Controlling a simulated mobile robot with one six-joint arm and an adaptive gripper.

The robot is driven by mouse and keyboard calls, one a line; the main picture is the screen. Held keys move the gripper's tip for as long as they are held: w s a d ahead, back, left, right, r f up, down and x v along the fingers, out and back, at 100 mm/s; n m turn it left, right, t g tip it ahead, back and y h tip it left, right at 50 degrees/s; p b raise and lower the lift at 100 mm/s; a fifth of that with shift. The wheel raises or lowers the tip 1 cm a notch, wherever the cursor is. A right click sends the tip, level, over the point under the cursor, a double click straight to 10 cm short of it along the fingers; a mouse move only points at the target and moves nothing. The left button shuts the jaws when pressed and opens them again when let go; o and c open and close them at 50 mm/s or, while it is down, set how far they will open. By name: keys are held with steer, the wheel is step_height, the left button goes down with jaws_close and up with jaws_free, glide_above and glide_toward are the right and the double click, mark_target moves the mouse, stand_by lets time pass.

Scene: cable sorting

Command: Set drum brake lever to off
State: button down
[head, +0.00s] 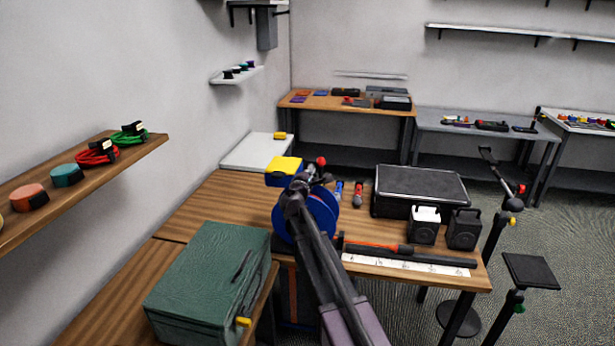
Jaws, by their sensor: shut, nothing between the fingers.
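A blue cable drum (328,208) stands on the wooden workbench, its middle covered by my arm. A small red knob (321,161) shows just above and behind the drum; it may be the end of the brake lever, but the lever's shaft and setting cannot be made out. My gripper (313,175) is small and dark, at the far end of my arm above the drum. It is shut and empty, close below the red knob; I cannot tell whether they touch.
A blue and yellow box (285,166) is left of the gripper. A black case (420,185), two small speaker-like boxes (465,229) and a long orange-and-black tool (375,247) lie right. A green box (210,275) stands in front left. Stands rise beyond the bench's right edge.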

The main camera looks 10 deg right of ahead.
steer(key=shift+x, duration=0.85)
steer(key=shift+a, duration=0.2)
steer(key=shift+d, duration=0.1)
